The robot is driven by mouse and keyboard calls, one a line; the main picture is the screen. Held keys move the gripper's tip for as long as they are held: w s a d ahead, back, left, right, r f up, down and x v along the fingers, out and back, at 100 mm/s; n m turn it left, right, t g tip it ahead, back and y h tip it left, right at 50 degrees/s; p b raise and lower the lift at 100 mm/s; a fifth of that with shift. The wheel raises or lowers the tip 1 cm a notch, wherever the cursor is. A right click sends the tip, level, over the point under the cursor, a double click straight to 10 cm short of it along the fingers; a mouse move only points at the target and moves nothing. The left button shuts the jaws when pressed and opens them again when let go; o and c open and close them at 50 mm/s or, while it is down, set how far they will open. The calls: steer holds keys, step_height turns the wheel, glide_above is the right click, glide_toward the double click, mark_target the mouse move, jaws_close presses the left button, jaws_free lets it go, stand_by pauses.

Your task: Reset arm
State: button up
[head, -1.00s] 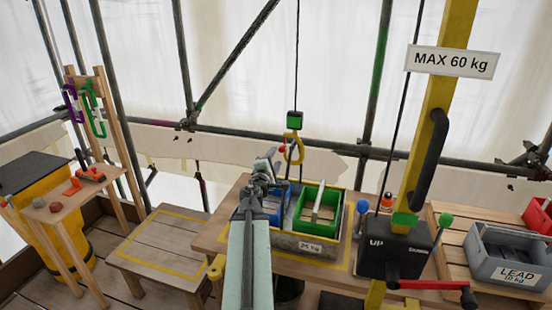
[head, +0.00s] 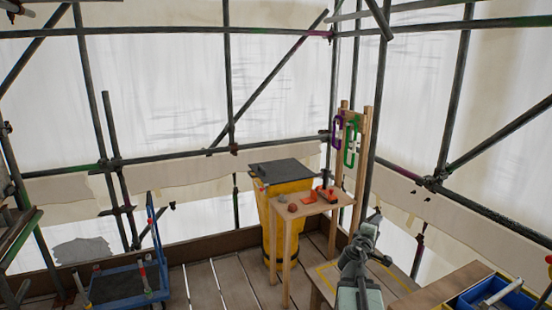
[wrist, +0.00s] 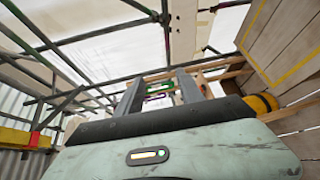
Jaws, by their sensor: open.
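My gripper (head: 366,232) shows at the lower right of the head view, at the end of my pale green arm. It is raised in front of the low wooden platform with yellow edge marking (head: 397,282). In the wrist view its two grey fingers (wrist: 160,92) stand apart with nothing between them. Beyond the fingers, the green carabiner-like hook (wrist: 168,85) hangs well away from them.
A small wooden table (head: 312,207) with orange tools stands by a yellow bin (head: 292,176). Green (head: 350,142) and purple hooks hang on a wooden rack. A blue cart (head: 118,285) is at lower left. A blue bin (head: 497,296) is at lower right. Scaffold poles surround the deck.

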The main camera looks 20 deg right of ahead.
steer(key=w+a+f+m+y, duration=0.1)
steer(key=w+a+f+y, duration=0.2)
steer(key=a, duration=0.6)
steer(key=w+a+f+m+g+y, duration=0.1)
steer(key=w+a+f, duration=0.25)
steer(key=a, duration=0.55)
steer(key=w+a+f+m+y, duration=0.15)
steer(key=a+f, duration=0.35)
steer(key=a, duration=0.5)
steer(key=s+a+f+m+g+y, duration=0.1)
steer(key=s+a+f+g+y, duration=0.3)
steer(key=a, duration=0.6)
steer(key=s+a+f+m+g+y, duration=0.2)
steer(key=s+a+f+g+y, duration=0.1)
steer(key=s+a, duration=0.5)
step_height(320, 180, down, 2)
steer(key=shift+s+a+f+g+y, duration=0.25)
steer(key=shift+s+a+g+y, duration=0.15)
steer(key=shift+a+y, duration=0.45)
steer(key=shift+c, duration=1)
steer(key=shift+d, duration=0.1)
